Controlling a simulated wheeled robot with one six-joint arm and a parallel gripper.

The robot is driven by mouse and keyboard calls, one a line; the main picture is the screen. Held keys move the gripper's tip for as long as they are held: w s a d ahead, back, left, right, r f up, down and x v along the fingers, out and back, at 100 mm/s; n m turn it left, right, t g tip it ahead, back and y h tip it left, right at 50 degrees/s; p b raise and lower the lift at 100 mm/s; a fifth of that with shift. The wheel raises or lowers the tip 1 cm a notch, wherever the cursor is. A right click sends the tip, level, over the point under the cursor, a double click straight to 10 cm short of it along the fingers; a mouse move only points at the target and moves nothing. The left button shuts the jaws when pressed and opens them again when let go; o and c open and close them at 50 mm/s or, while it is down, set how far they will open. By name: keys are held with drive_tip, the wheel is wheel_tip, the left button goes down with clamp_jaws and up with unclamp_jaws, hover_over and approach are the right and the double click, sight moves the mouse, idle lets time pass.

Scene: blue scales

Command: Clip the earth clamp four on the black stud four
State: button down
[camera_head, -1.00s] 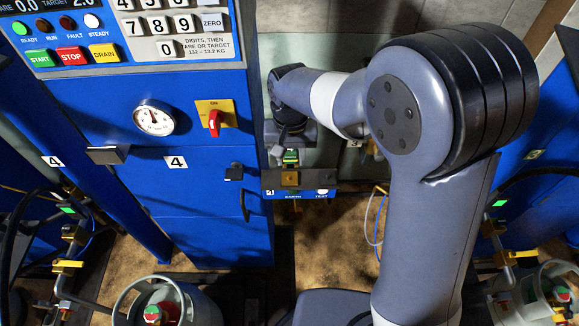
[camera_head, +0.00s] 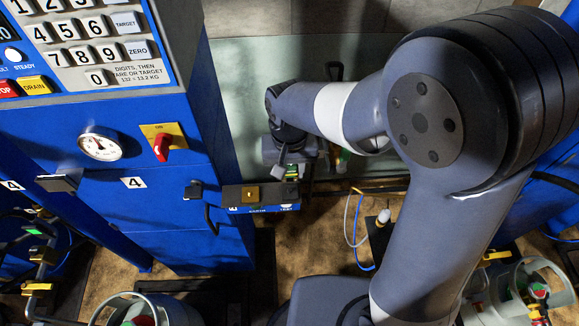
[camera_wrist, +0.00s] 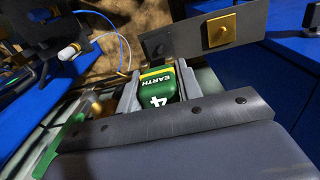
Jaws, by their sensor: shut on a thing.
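My gripper (camera_head: 290,172) is shut on the green and yellow earth clamp, marked EARTH and 4 in the wrist view (camera_wrist: 158,84). The clamp sits between the two grey fingers, above the floor. In the head view a little of its green body (camera_head: 291,172) shows under the wrist. The gripper is just right of and behind a small grey panel (camera_head: 233,196) with a brass block, on the side of the blue cabinet marked 4.
The blue cabinet (camera_head: 150,225) stands left, with a gauge (camera_head: 100,146), a red switch (camera_head: 163,145) and a dark handle (camera_head: 211,220). A blue and white cable (camera_head: 357,240) hangs to the right. Gas cylinders (camera_head: 520,290) stand at the lower edges. Brown floor shows between.

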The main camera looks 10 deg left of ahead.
sight(290, 189)
drive_tip(key=shift+f+b, duration=2)
drive_tip(key=shift+f, duration=0.75)
drive_tip(key=shift+f+b, duration=0.45)
drive_tip(key=shift+f, duration=0.1)
drive_tip(key=c, duration=0.9)
unclamp_jaws()
wheel_tip(290, 189, up, 11)
drive_tip(key=shift+f+b, duration=0.1)
drive_tip(key=shift+b, duration=0.3)
drive_tip(key=shift+f, duration=0.15)
wheel_tip(290, 189, down, 10)
drive_tip(key=shift+f+p, duration=0.25)
drive_tip(key=shift+p, duration=0.2)
drive_tip(key=shift+r, duration=0.15)
